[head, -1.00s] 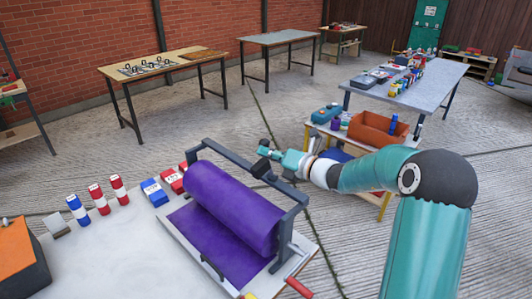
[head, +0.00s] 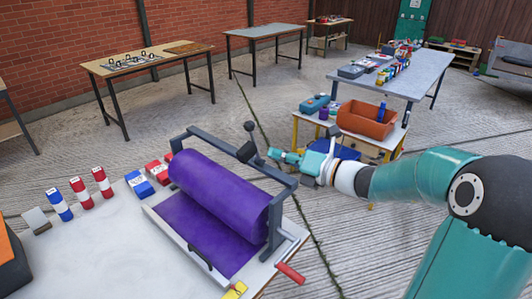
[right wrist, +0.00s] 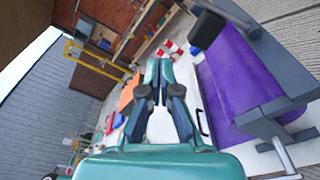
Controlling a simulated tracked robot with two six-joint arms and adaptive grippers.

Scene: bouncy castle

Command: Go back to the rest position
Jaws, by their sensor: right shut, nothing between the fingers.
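My right gripper (head: 274,154) is in the air just right of the upper bar of the grey frame (head: 225,148), beside its dark block. It is shut and holds nothing. In the right wrist view its two fingers (right wrist: 160,68) come together at the middle, and the purple roll (right wrist: 240,80) lies to their right. In the head view the purple roll (head: 220,195) hangs in the frame on the white table (head: 100,258). My right arm comes in from the right edge. My left gripper is not in view.
A red-handled crank (head: 290,272) sticks out at the table's front right. Bottles (head: 81,193) and boxes (head: 140,184) line its back. A low table with an orange bin (head: 366,120) stands behind my right arm. Open concrete floor lies between the tables.

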